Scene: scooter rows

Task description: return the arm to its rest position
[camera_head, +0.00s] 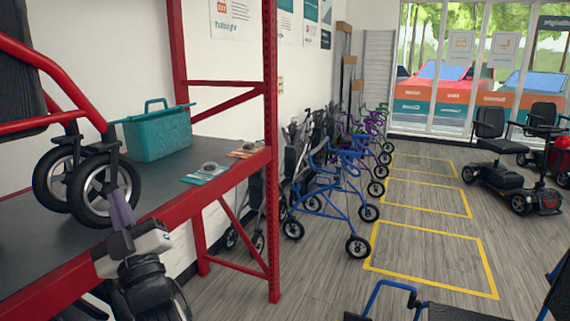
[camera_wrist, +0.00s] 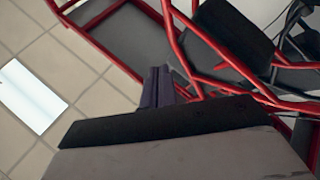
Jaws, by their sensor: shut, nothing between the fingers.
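My gripper (camera_head: 119,198) is at the lower left of the head view, its two grey-purple fingers pointing up and closed together with nothing between them. It is near the front edge of the red-framed shelf (camera_head: 190,203), just in front of the wheels of a red-framed wheeled chair (camera_head: 22,61). In the wrist view my shut fingers (camera_wrist: 158,75) show in the middle, with red tubes and dark panels (camera_wrist: 235,38) behind them. Whether the fingers touch the chair or shelf cannot be told. Most of my arm is out of view.
A teal case (camera_head: 157,133) and small cards (camera_head: 205,173) lie on the shelf. A red upright post (camera_head: 271,150) stands at its end. Blue walkers (camera_head: 335,195) and scooters (camera_head: 510,165) stand beyond. Yellow-marked floor (camera_head: 430,250) is clear.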

